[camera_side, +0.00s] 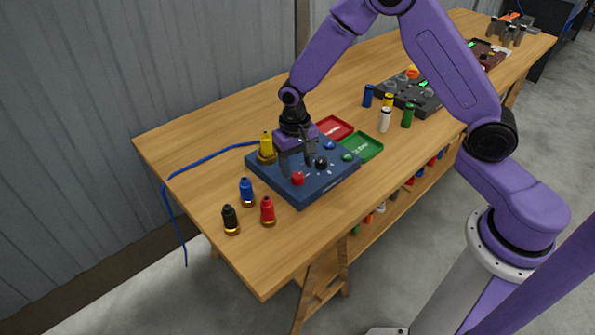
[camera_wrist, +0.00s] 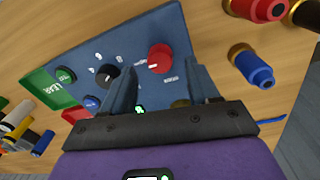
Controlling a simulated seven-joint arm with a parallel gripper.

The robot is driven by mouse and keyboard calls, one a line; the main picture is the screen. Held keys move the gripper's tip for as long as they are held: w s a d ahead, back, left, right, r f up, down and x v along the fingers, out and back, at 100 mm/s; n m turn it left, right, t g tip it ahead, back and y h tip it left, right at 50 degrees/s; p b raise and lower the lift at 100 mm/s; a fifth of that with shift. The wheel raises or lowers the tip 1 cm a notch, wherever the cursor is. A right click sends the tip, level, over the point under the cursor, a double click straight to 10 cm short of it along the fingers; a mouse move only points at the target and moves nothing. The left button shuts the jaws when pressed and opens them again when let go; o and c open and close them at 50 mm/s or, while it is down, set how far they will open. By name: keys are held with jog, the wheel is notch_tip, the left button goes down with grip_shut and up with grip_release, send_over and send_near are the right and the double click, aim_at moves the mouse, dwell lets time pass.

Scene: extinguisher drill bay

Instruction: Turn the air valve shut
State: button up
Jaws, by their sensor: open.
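A blue control panel (camera_side: 312,196) lies on the wooden table. Its red knob (camera_side: 298,178) has a white pointer line and also shows in the wrist view (camera_wrist: 159,58); the lettering beside it is too small to read, so I cannot confirm that it is the air valve. A black knob (camera_side: 321,162) sits beside it, also in the wrist view (camera_wrist: 107,77). My gripper (camera_side: 297,166) is open above the panel, pointing down. In the wrist view its fingers (camera_wrist: 161,75) appear on either side of the red knob, with no visible contact.
A yellow-topped fitting (camera_side: 266,146) stands at the panel's far-left corner by a blue hose (camera_side: 210,158). Blue (camera_side: 246,191), black (camera_side: 230,219) and red (camera_side: 267,211) fittings stand to the left. Red (camera_side: 336,128) and green (camera_side: 366,147) trays lie behind the panel.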

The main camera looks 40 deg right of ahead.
aim_at(298, 175)
jog(key=shift+f, duration=1.6)
jog(key=c, duration=1)
jog(key=shift+c, duration=0.2)
